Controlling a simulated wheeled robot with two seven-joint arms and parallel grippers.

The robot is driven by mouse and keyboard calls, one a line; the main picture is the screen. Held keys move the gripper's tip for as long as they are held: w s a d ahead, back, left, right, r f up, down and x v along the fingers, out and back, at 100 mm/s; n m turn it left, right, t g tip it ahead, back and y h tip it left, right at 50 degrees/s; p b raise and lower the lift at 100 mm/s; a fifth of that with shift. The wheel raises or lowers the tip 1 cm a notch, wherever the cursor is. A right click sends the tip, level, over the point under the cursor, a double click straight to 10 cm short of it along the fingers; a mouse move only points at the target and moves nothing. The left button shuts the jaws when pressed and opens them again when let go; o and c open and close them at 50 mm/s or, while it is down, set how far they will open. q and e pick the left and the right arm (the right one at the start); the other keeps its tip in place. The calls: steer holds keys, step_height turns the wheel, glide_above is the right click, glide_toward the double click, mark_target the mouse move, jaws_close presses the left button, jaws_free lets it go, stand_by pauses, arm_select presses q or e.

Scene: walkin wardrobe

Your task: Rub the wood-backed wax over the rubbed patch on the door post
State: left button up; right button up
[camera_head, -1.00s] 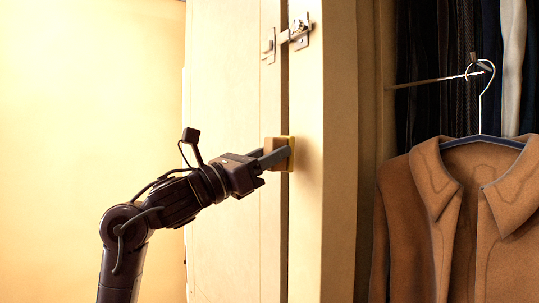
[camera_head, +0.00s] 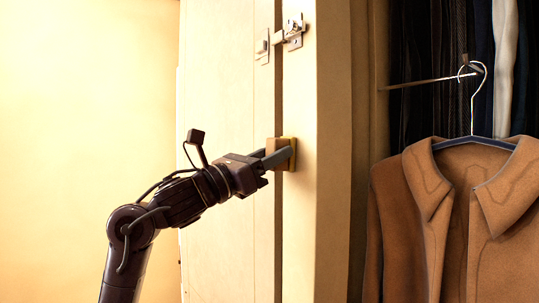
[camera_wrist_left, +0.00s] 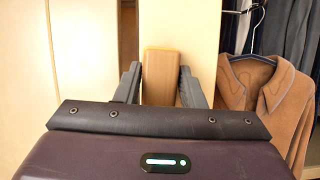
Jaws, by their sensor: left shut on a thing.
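The wood-backed wax (camera_head: 288,146) is a small wooden block with a yellow layer on its far side. My left gripper (camera_head: 277,157) is shut on it and holds it at the pale door post (camera_head: 302,210). The yellow side faces the post and looks to be touching it. In the left wrist view the wooden block (camera_wrist_left: 161,75) sits between the two fingers of the left gripper (camera_wrist_left: 161,88), against the post (camera_wrist_left: 178,25). I cannot make out the rubbed patch; the block and fingers may cover it. My right gripper is not in view.
A metal latch (camera_head: 293,33) is fixed across the door (camera_head: 228,90) and post, above the gripper. A brown coat (camera_head: 455,215) hangs on a hanger at the right, in front of dark clothes (camera_head: 420,110). A plain wall fills the left.

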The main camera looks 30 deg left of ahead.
arm_select(q)
steer(key=shift+s+d+b, duration=0.15)
steer(key=shift+s+d, duration=0.1)
steer(key=shift+d, duration=0.25)
steer(key=shift+s+d+b, duration=0.15)
steer(key=shift+s+d, duration=0.05)
steer(key=shift+d, duration=0.3)
steer(key=shift+s+d, duration=0.45)
steer(key=shift+d, duration=0.4)
steer(key=shift+w, duration=0.1)
steer(key=shift+a, duration=0.1)
